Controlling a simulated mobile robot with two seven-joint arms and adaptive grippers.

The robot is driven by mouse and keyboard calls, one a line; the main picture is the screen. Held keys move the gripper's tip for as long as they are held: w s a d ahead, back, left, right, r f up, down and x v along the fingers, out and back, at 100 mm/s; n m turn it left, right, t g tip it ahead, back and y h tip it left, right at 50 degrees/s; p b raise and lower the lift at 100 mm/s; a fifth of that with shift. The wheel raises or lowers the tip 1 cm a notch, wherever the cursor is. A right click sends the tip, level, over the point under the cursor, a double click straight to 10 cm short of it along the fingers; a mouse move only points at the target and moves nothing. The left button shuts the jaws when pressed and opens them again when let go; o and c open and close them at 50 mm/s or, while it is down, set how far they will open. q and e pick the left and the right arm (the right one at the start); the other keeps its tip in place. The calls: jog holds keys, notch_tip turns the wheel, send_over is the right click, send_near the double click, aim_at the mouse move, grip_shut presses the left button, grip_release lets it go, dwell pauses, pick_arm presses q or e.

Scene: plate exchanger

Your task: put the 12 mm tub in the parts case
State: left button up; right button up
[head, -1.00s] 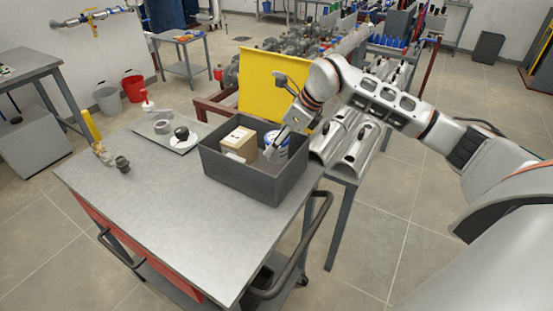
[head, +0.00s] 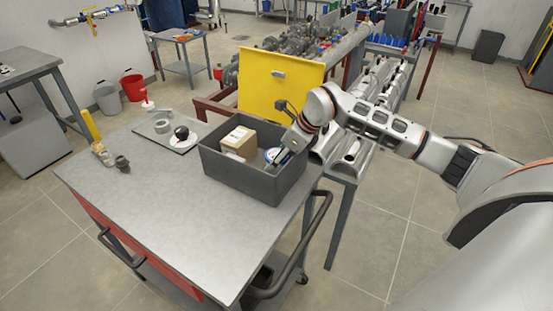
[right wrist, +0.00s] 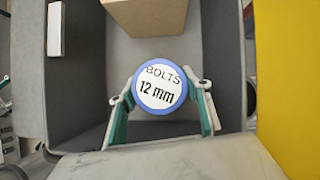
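The 12 mm tub (right wrist: 160,88) has a blue rim and a white lid label reading "BOLTS 12 mm". It is inside the grey parts case (head: 240,178), towards the case's right end, and shows partly in the head view (head: 271,155). My right gripper (right wrist: 161,100) reaches down into the case with its teal-padded fingers on either side of the tub, closed on it. Whether the tub's bottom touches the case floor is hidden. My left gripper is not in view.
A cardboard box (head: 239,142) stands in the case left of the tub, with a small white item beside it. A yellow panel (head: 275,85) rises behind the case. A grey mat (head: 158,130) with small parts lies to the left. The front cart top (head: 160,215) is clear.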

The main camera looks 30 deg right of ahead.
jog(key=o, duration=0.4)
jog(key=shift+c, duration=0.2)
jog(key=shift+r, duration=0.1)
jog(key=b+v, duration=0.1)
jog(key=v, duration=1.1)
